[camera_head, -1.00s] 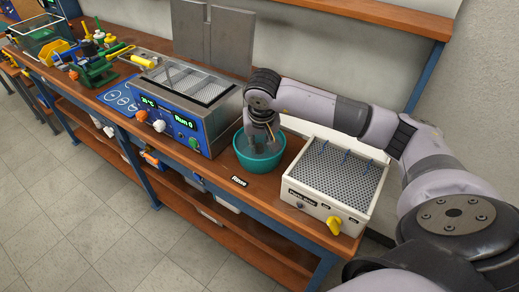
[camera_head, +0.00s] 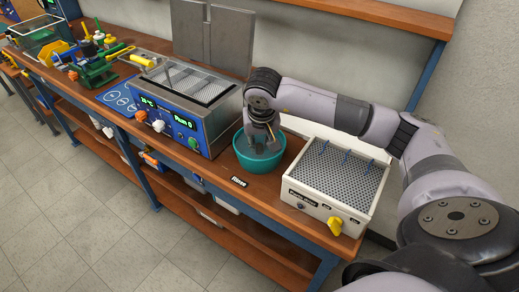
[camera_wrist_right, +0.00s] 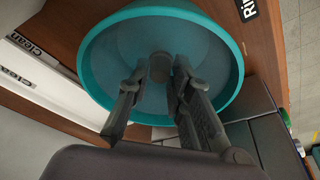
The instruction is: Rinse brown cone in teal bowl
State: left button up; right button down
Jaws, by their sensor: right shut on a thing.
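The teal bowl (camera_head: 262,168) stands on the wooden bench between the blue bath and the white box, with its rim also in the right wrist view (camera_wrist_right: 103,85). My right gripper (camera_head: 263,143) reaches down into the bowl from above. In the right wrist view my right gripper (camera_wrist_right: 159,72) has both fingers inside the rim. It is shut on the brown cone (camera_wrist_right: 160,66), which shows as a small, dull brown round shape between the fingertips. The cone's lower part is hidden. I cannot tell how deep it sits in the liquid. My left gripper is not in view.
The blue bath (camera_head: 185,118) stands close left of the bowl. The white box with a perforated top (camera_head: 338,180) and yellow knob is close right. A "Rinse" label (camera_head: 239,182) lies in front. Green and yellow parts (camera_head: 95,65) stand at the far left.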

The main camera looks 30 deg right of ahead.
aim_at(260, 146)
jog(key=shift+f+b, duration=0.3)
jog(key=shift+b, duration=0.25)
dwell(0.8)
jog(key=shift+r+p, duration=2.2)
jog(key=shift+r, duration=1.55)
notch_tip(260, 146, up, 4)
jog(key=shift+p, duration=1.05)
